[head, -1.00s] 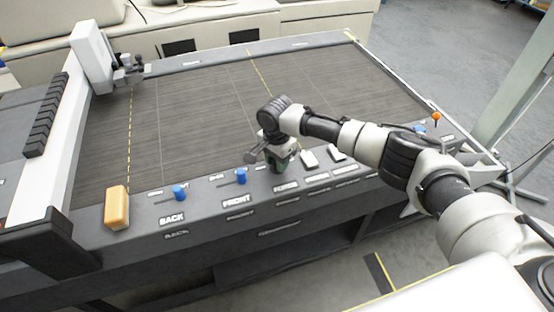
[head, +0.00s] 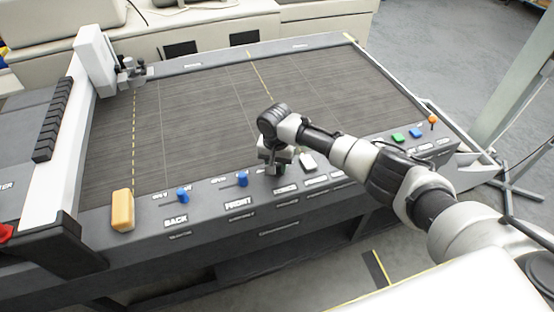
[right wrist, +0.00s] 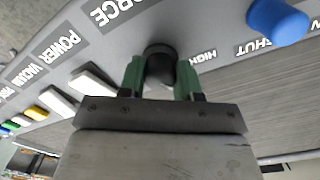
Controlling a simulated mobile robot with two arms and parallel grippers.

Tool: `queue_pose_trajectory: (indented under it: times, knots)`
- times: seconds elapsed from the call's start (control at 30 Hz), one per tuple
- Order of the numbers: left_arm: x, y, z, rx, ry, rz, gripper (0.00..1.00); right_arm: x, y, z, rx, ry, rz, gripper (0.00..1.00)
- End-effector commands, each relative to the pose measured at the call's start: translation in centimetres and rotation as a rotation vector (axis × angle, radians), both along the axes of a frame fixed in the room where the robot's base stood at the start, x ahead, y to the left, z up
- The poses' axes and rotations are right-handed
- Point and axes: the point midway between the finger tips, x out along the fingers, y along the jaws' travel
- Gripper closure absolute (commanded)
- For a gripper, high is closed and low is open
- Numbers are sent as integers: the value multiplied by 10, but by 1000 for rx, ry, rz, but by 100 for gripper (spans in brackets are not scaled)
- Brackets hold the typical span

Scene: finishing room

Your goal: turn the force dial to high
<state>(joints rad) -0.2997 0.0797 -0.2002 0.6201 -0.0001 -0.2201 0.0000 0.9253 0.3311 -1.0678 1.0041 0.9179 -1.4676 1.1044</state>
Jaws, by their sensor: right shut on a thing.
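The force dial (right wrist: 160,62) is a round black knob on the grey front panel, beside the "FORCE" label (right wrist: 122,12). A "HIGH" label (right wrist: 196,58) shows to its right in the right wrist view. My right gripper (right wrist: 160,75) has its green fingers on both sides of the dial and is shut on it. In the head view my right gripper (head: 278,168) is down at the panel and mostly hides the dial. No pointer mark on the dial can be made out. My left gripper is not in view.
Blue knobs stand at "FRONT" (head: 242,179) and "BACK" (head: 183,195). A yellow block (head: 122,210) sits further left. White switches (head: 307,160) lie just right of the dial. A green button (head: 397,138), a blue button (head: 416,132) and an orange knob (head: 433,120) are at the right end.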

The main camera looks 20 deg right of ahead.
Motion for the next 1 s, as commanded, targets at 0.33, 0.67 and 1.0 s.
queue_pose_trajectory:
  times: [0.33, 0.67, 1.0]
  knots:
    - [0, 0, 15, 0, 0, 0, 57, -1, 0, 1, 2, 2, 301, 90]
    - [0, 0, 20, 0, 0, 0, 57, 0, 0, 1, 0, 0, 482, 90]
    - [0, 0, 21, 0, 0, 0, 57, 0, 0, 0, -1, 0, 542, 91]
